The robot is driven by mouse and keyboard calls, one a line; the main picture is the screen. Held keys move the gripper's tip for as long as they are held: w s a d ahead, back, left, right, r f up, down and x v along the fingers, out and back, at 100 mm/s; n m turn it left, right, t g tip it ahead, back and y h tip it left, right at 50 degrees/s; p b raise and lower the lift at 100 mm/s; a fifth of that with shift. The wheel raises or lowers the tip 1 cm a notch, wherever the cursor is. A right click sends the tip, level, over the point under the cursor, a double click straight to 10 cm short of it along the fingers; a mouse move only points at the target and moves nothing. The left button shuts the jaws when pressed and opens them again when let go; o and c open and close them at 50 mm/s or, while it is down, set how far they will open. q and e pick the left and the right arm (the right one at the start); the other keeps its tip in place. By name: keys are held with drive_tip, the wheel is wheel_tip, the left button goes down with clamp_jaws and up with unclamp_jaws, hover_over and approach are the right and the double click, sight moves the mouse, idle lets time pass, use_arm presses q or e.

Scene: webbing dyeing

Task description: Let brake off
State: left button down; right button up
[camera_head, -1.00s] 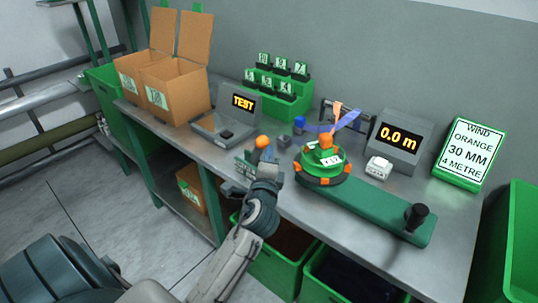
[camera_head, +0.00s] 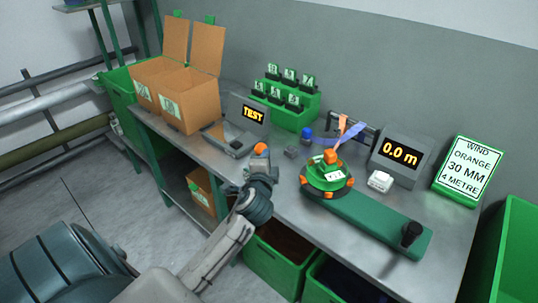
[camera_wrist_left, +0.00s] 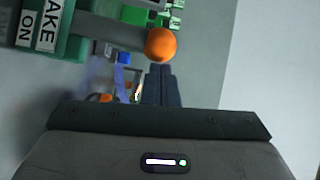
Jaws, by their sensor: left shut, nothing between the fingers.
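The brake's orange ball knob (camera_head: 261,148) shows just beyond my left gripper (camera_head: 260,164) at the front of the bench. My left gripper is shut and empty. In the left wrist view its closed fingers (camera_wrist_left: 160,84) point at the orange ball (camera_wrist_left: 160,43), just below it in the picture; I cannot tell whether they touch it. A green block (camera_wrist_left: 68,48) at the upper left there bears white labels partly reading "AKE" and "ON". In the head view my gripper hides the brake's labels and lower part. My right gripper is not in view.
The green winder (camera_head: 327,175) with orange clips stands right of the knob, on a long green base with a black handle (camera_head: 411,233). The "TEST" device (camera_head: 240,125) sits behind left. A display (camera_head: 400,155) reads 0.0 m. Green bins (camera_head: 272,262) stand below the bench.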

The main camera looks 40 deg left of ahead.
use_arm(q)
drive_tip(key=a+r+n+g+h+p, duration=0.1)
drive_tip(key=a+n+h+p, duration=0.1)
drive_tip(key=a+p, duration=0.5)
drive_tip(key=shift+w+n+g+p, duration=0.25)
drive_tip(key=shift+n+g+p, duration=0.15)
drive_tip(key=shift+n+p, duration=0.35)
